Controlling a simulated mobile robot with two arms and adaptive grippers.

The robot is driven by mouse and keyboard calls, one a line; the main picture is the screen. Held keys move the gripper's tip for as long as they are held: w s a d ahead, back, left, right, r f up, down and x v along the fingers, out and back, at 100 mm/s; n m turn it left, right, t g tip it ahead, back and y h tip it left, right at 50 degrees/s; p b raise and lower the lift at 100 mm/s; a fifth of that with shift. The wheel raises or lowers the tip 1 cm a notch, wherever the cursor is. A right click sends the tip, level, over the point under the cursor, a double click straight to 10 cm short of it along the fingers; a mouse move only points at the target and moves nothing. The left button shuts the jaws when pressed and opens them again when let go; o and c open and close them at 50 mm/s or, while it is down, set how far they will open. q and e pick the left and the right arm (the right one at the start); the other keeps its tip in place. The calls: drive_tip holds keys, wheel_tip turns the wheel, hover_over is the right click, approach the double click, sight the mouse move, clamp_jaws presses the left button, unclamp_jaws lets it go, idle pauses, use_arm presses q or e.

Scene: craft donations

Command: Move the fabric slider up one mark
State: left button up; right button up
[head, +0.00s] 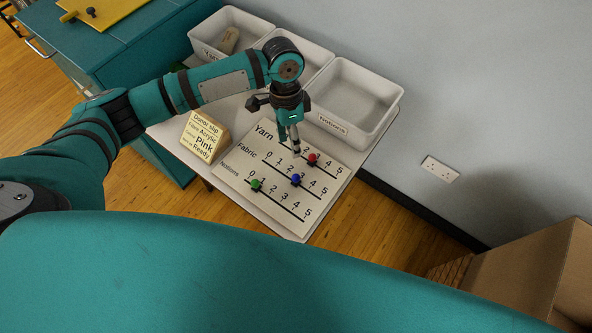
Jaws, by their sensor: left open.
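A white slider board (238,167) lies on the table with three numbered rows, labelled Yarn, Fabric and Notions. The blue knob (296,180) sits on the middle, Fabric row, around mark 2 or 3; the exact mark is hard to read. The red knob (312,158) is on the Yarn row and the green knob (257,186) is near the low end of the Notions row. My left gripper (295,150) is open and points down over the Yarn row, just left of the red knob and behind the blue one. It hides part of the Yarn numbers. My right gripper is not in view.
A donor slip block (204,138) stands left of the board. White bins, including the Notions bin (362,97), line the back of the table (160,133). A teal cabinet (115,55) is at the left, a cardboard box (520,270) at lower right.

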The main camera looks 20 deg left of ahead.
sight(296, 175)
use_arm(q)
drive_tip(key=f, duration=0.4)
drive_tip(key=s+d+f+p, duration=0.1)
drive_tip(key=f, duration=0.7)
drive_tip(key=shift+s+d+f, duration=0.3)
drive_tip(key=shift+f, duration=0.05)
drive_tip(key=shift+s+f, duration=0.1)
drive_tip(key=shift+f, duration=0.3)
clamp_jaws()
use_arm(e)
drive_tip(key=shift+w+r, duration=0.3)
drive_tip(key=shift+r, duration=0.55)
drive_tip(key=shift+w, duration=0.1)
